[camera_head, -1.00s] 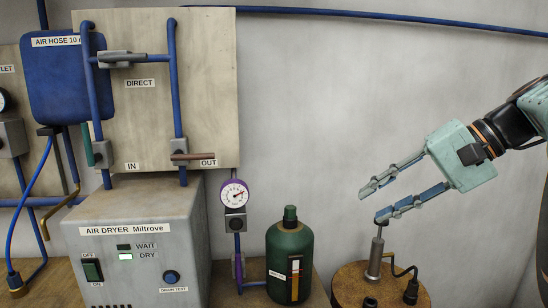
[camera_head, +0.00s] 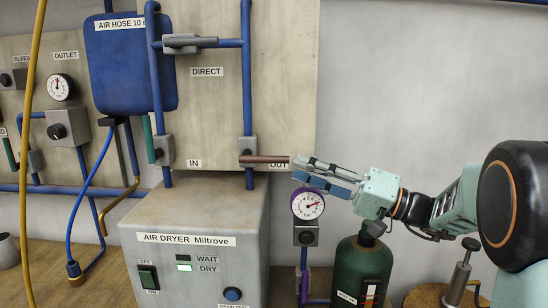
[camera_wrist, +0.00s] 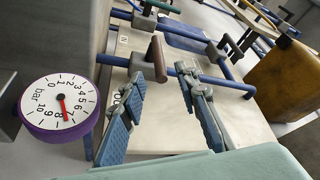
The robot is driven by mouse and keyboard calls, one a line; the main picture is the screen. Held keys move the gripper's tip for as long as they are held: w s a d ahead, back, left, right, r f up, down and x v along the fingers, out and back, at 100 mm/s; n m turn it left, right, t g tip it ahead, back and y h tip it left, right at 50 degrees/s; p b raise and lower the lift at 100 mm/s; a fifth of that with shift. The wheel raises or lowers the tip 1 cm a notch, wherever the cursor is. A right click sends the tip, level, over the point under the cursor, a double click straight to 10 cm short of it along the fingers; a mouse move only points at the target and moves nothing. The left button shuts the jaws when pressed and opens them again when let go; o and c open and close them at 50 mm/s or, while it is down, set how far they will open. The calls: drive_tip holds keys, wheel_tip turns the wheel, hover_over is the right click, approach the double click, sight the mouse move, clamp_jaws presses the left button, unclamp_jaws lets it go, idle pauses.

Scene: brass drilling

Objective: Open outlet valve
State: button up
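The OUT valve (camera_head: 250,150) sits on the vertical blue pipe at the right of the dryer panel. Its brown handle (camera_head: 266,159) lies horizontal, across the pipe, and partly covers the OUT label. My gripper (camera_head: 302,169) is at the handle's right end, coming in from the right. In the wrist view the brown handle (camera_wrist: 157,58) shows between the two open fingers, near their tips. I cannot tell whether the fingers touch it. Nothing is held.
A purple-rimmed gauge (camera_head: 308,204) is just below my gripper, with a green bottle (camera_head: 362,270) to its lower right. The air dryer box (camera_head: 195,240) stands under the panel. The IN valve's green handle (camera_head: 149,139) is vertical. The wall at right is bare.

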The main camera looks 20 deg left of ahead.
sight(274, 160)
drive_tip(key=p+x, duration=0.1)
drive_tip(key=x, duration=0.6)
drive_tip(key=shift+w+a, duration=0.1)
drive_tip(key=shift+a, duration=0.1)
drive_tip(key=shift+c, duration=0.6)
clamp_jaws()
